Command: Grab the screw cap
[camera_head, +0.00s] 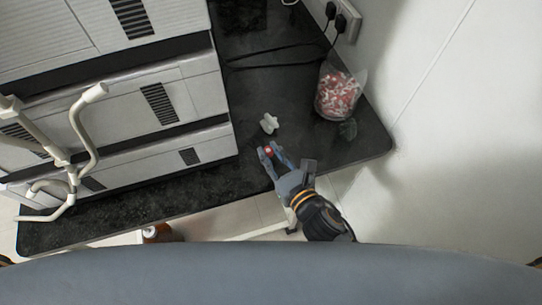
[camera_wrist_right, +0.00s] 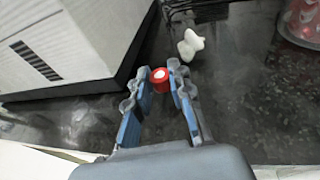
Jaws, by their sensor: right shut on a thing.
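The screw cap (camera_head: 268,150) is small and red with a pale top. It also shows in the right wrist view (camera_wrist_right: 159,74), between the two fingertips. My right gripper (camera_head: 270,153) is shut on it over the black bench, near the front edge. The gripper also shows in the wrist view (camera_wrist_right: 161,77), with blue fingers on both sides of the cap. I cannot tell whether the cap touches the bench. My left gripper is not in view.
A small white knobbed piece (camera_head: 269,123) lies just beyond the cap. A clear bag or jar of red and white pieces (camera_head: 338,95) stands at the right. Large white louvred units (camera_head: 160,95) fill the left. Black cables (camera_head: 270,60) lie at the back.

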